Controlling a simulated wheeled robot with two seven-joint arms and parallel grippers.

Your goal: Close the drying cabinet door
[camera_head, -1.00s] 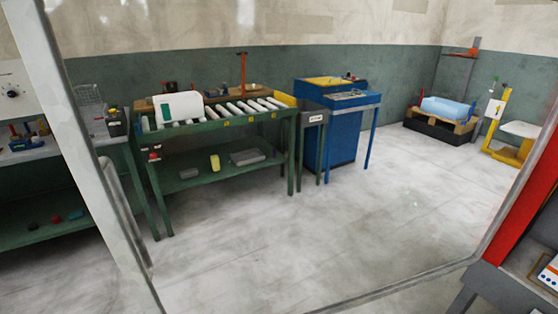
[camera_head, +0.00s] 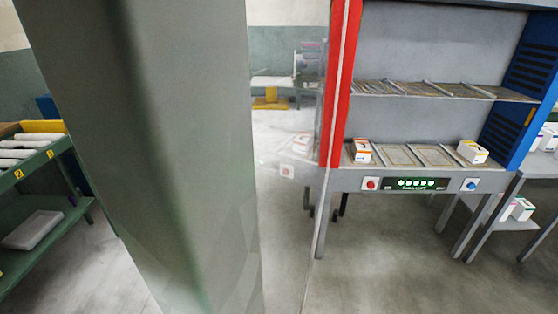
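A wide grey-green upright (camera_head: 165,150) stands very close to me and fills much of the left half of the head view. A clear pane (camera_head: 275,215) with faint reflections appears to extend right from it to a thin slanted edge. This may be part of the drying cabinet door, but I cannot tell for sure. Neither of my grippers is in view, so I cannot see any contact with the door.
An open-fronted station (camera_head: 430,60) with a red left post and blue right side holds small boxes above a button panel (camera_head: 415,184). A green roller table (camera_head: 40,165) is at the far left. A side rack (camera_head: 520,205) stands at right. Floor before the station is clear.

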